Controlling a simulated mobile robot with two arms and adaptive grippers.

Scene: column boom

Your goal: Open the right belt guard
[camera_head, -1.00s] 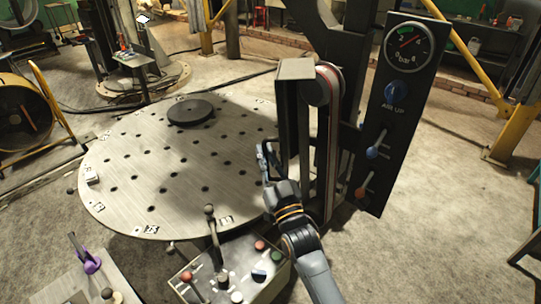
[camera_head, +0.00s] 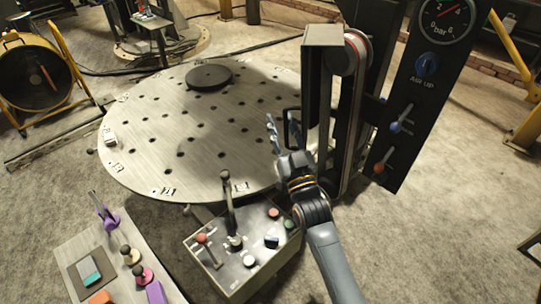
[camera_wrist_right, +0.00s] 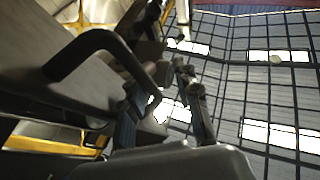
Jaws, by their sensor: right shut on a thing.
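The right belt guard (camera_head: 314,95) is a tall tan box-like cover on the dark column, right of the round table. A belt and pulley (camera_head: 351,52) show bare beside it, so it appears to stand at least partly off the belt; how far is hard to tell. A black bow handle (camera_head: 291,118) sticks out from its left side. My right gripper (camera_head: 275,130) is shut on this handle. In the right wrist view the handle (camera_wrist_right: 100,42) curves from the grey panel to between my fingers (camera_wrist_right: 168,105). My left gripper is not in view.
A black gauge panel (camera_head: 428,85) with a blue knob and levers stands right of the guard. The round perforated table (camera_head: 200,150) carries a black disc (camera_head: 209,76). Floor is free at right.

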